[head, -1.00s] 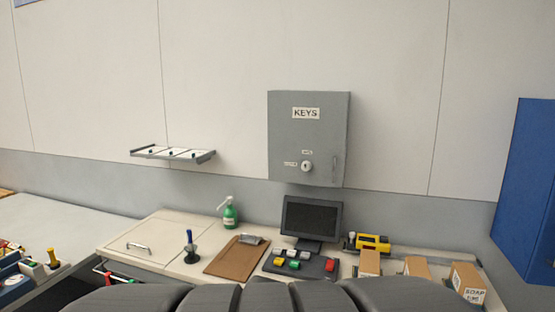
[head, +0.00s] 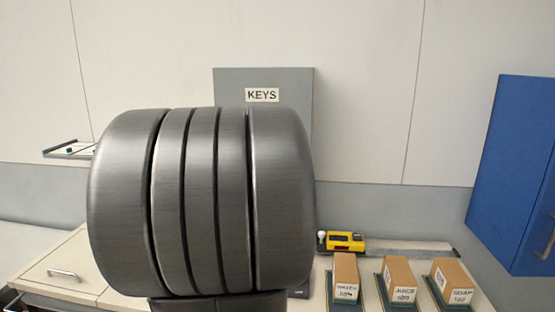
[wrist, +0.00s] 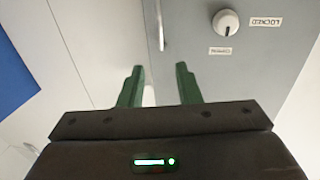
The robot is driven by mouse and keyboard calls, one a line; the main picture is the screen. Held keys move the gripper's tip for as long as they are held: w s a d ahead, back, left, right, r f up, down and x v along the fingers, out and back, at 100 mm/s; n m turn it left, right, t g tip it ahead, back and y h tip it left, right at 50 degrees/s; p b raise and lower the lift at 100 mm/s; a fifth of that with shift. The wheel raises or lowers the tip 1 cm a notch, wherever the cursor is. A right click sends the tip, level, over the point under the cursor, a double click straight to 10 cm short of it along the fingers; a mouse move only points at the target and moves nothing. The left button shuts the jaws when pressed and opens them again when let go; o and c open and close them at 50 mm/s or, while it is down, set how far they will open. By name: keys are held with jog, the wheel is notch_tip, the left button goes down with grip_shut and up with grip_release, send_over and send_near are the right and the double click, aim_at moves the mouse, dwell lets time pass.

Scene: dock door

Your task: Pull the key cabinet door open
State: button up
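The grey key cabinet (head: 292,88) with its KEYS label is on the wall in the head view; my arm hides most of its door. The wrist view is upside down and shows the grey door (wrist: 193,40) close up. Its slim upright handle (wrist: 160,25) is at the top middle, ahead of the gap between my fingers. The head view does not show the gripper.
A blue cabinet (head: 513,170) hangs on the right. Below are several cardboard boxes (head: 398,278), a yellow device (head: 345,241) and a counter with a drawer handle (head: 62,273). A small wall shelf (head: 68,149) is at left, partly behind my arm.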

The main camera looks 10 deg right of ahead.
jog(key=x, duration=1)
jog(key=shift+w+p, duration=0.25)
jog(key=shift+p, duration=0.15)
grip_shut()
